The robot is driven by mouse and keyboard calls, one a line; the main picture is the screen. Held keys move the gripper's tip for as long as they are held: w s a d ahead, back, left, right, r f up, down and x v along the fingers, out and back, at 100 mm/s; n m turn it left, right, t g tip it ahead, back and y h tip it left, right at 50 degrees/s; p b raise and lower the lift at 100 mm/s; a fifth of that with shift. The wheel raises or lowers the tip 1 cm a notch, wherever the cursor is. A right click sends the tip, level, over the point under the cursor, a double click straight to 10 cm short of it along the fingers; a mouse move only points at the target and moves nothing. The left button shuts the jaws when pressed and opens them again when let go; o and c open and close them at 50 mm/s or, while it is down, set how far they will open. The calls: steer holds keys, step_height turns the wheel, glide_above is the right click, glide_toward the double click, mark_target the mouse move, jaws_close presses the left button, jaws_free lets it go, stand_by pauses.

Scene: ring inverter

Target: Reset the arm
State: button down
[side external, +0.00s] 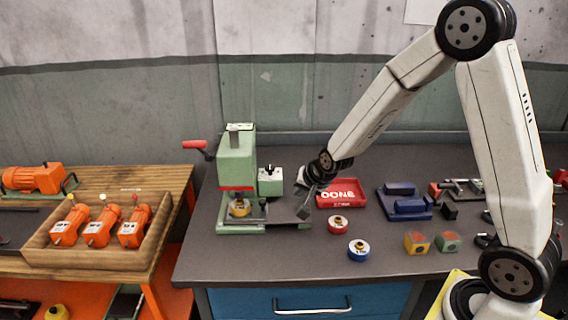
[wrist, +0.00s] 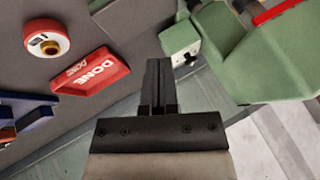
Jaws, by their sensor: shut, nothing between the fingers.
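My gripper (side external: 306,211) hangs over the grey bench between the green press and the red tray, and it looks empty. In the wrist view its dark fingers (wrist: 158,64) are together, with nothing between them. The green press (side external: 237,160) has a red handle, and a ring with a brass-coloured centre (side external: 240,208) sits at its base. A red-and-white ring (side external: 337,225) and a blue-and-white ring (side external: 359,248) lie on the bench to the right of my gripper. The red tray marked DONE (wrist: 90,73) looks empty.
A small green box (side external: 270,182) stands right of the press. A blue fixture (side external: 404,200), a yellow block (side external: 416,243) and a green block (side external: 448,241) are farther right. A wooden table (side external: 120,178) with orange motors (side external: 102,228) stands left. The bench's front left is clear.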

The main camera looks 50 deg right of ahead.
steer(key=s+a+n+g, duration=0.2)
steer(key=s+n, duration=0.3)
steer(key=s, duration=0.3)
steer(key=s+a+r+n+g+y, duration=0.1)
steer(key=s+a+n, duration=0.3)
steer(key=s, duration=0.5)
steer(key=shift+s+a+n+g, duration=0.2)
steer(key=shift+s+n+g, duration=0.05)
steer(key=shift+n+g, duration=0.65)
